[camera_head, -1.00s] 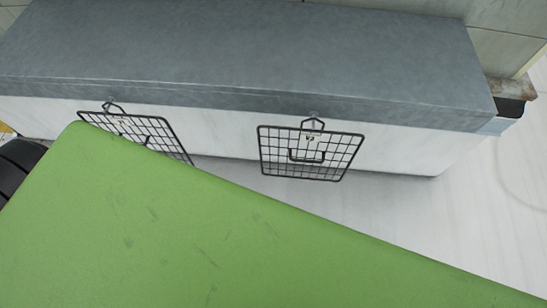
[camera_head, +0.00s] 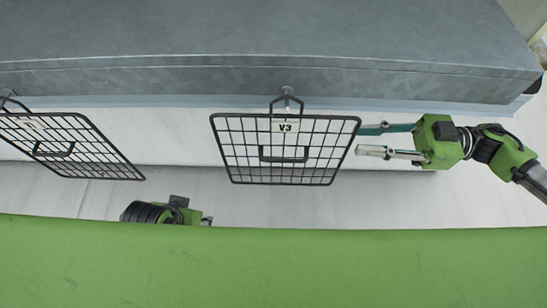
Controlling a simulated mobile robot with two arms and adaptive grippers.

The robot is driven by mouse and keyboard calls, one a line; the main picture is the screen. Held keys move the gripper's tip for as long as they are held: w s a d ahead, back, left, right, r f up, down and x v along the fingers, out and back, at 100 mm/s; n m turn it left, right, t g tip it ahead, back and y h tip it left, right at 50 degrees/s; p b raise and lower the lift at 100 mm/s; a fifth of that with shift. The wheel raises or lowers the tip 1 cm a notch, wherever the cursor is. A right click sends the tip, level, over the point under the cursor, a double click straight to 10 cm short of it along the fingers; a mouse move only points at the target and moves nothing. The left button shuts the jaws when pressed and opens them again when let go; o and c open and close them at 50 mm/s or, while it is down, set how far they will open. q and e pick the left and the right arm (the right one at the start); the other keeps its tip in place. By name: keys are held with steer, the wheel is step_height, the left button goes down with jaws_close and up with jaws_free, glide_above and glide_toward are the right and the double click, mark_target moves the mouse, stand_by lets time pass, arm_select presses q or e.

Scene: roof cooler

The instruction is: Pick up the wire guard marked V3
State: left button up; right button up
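The wire guard marked V3 (camera_head: 268,153) is a black grid panel with a white tag at its top and a handle bar in its middle. It hangs by a loop from a hook on the front of the grey cooler, near the picture's centre. My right gripper (camera_head: 372,140) is just right of the guard, its two fingers apart and pointing left at the guard's right edge. I cannot tell whether the upper finger touches the frame. My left gripper is hidden; only a part of my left arm (camera_head: 160,213) shows above the green surface.
A second wire guard (camera_head: 66,146) hangs at the left from its own hook; its tag is too small to read. The grey cooler top (camera_head: 260,40) runs across the back. The green surface in front is mine.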

glide_toward(301, 137)
steer(key=a, duration=0.5)
steer(key=shift+w+a+f+b, duration=0.1)
steer(key=shift+a+b, duration=0.15)
steer(key=shift+a, duration=1)
steer(key=shift+a+f+b, duration=0.1)
steer(key=shift+a+b, duration=0.1)
steer(key=shift+a, duration=1)
arm_select(q)
steer(key=shift+v, duration=0.8)
arm_select(e)
jaws_close()
steer(key=shift+r, duration=0.1)
